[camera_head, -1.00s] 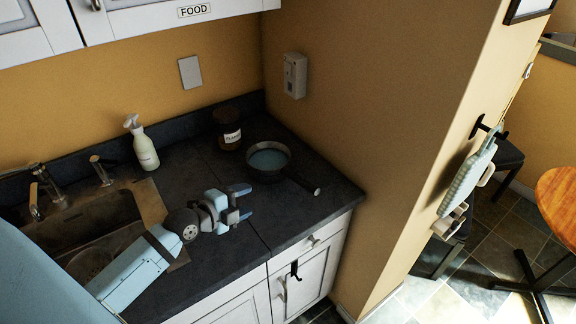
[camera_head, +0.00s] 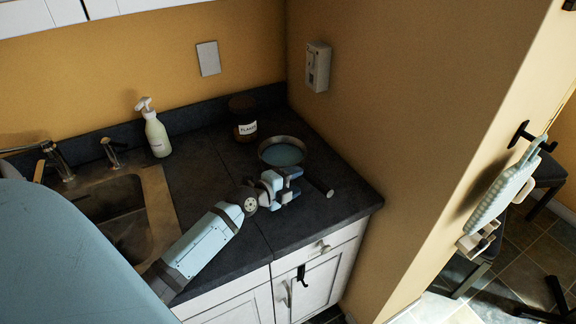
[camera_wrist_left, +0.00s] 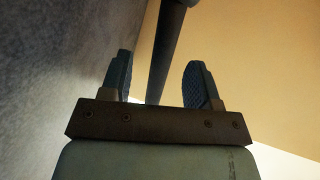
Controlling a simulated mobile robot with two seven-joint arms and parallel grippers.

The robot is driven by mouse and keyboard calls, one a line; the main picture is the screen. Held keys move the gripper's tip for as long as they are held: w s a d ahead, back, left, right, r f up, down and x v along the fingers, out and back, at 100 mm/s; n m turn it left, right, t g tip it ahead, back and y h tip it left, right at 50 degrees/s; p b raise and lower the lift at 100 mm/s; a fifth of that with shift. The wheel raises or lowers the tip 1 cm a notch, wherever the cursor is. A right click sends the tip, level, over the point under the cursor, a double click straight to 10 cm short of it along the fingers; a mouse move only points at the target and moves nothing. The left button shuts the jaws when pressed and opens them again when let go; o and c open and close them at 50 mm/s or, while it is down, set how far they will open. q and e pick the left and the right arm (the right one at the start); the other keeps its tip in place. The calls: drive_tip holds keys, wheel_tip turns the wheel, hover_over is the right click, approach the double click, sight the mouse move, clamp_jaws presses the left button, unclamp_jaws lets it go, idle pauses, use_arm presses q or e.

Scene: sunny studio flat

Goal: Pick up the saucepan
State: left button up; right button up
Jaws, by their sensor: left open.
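The saucepan (camera_head: 283,155) stands on the dark worktop near the right wall. It is dark outside with a bluish inside, and its handle points toward the lower right. My left gripper (camera_head: 295,184) is open and empty, close in front of the pan; its fingers overlap the near part of the handle in the head view. In the left wrist view the dark handle (camera_wrist_left: 171,40) runs down between the two open fingers (camera_wrist_left: 160,80) of my left gripper, with a gap to the right finger. I cannot tell whether anything touches. My right gripper is not in view.
A dark labelled jar (camera_head: 243,118) stands behind the pan, and a soap bottle (camera_head: 157,136) farther left. The sink (camera_head: 158,205) is at left. The wall (camera_head: 400,110) closes off the right side. The worktop's front edge is near the pan handle.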

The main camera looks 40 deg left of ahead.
sight(304, 176)
use_arm(q)
drive_tip(key=x, duration=0.1)
drive_tip(key=p+x, duration=0.1)
drive_tip(key=x, duration=0.2)
drive_tip(key=shift+w+d+r, duration=0.25)
drive_tip(key=shift+w, duration=0.1)
drive_tip(key=shift+w+f, duration=0.15)
drive_tip(key=shift+w, duration=0.05)
drive_tip(key=shift+c, duration=0.7)
clamp_jaws()
